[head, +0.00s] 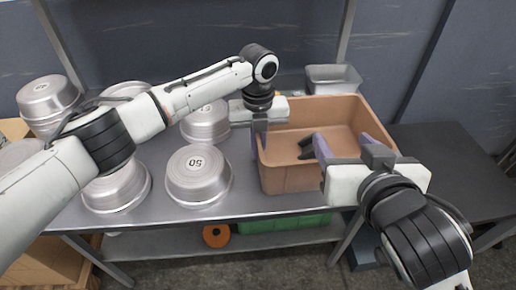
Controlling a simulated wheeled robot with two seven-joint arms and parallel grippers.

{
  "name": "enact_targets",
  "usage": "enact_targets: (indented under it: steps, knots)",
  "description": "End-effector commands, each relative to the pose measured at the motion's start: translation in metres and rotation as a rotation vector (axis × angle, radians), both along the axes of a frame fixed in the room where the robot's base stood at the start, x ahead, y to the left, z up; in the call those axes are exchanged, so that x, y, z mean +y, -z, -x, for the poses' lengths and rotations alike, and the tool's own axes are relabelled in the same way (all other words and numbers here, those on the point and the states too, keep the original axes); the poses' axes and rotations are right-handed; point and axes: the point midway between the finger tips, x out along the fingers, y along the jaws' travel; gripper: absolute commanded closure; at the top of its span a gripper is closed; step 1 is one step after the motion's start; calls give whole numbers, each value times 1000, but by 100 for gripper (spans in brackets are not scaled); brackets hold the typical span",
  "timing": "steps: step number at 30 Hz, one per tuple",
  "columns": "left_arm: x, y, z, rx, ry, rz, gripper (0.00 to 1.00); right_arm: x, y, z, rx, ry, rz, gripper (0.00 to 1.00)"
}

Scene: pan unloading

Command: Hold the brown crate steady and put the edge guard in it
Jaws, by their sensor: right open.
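The brown crate (290,180) stands at the right end of the metal table. My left gripper (261,138) is at the crate's left wall, with its fingers down at the rim, and appears shut on that wall. My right gripper (350,150) is over the crate's front right part, its two purple fingers spread apart with nothing seen held between them. A dark piece, likely the edge guard (305,146), lies inside the crate, left of the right gripper. The rest of it is partly hidden behind that gripper.
Several silver pans, one marked 50 (198,175), stand on the table left of the crate. A grey metal bin (333,79) is behind the crate. A dark table (455,165) is at right. A lower shelf holds a green box (285,224) and an orange roll (216,235).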

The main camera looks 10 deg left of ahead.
Motion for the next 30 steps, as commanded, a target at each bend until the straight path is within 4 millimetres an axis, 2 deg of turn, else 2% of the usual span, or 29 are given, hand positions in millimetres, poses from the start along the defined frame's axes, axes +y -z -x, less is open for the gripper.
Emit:
enact_targets:
  steps: [2, 7, 17, 23, 30]
  knots:
    - [0, -1, -1, -1, -1, 1, 100, 0, 0, 0, 0, 0, 0, 41]
    - [0, -1, 0, -1, -1, 1, 75, 0, 0, 0, -1, -1, -1, 41]
    - [0, -3, 0, -1, 0, 1, 75, 0, 0, 0, -1, -1, -1, 41]
    - [0, -32, -1, -4, 0, 2, 75, 0, 0, 0, -1, -1, -1, 41]
    - [-1, -84, -1, -4, 0, 2, 75, 0, 0, 0, -1, -1, -1, 41]
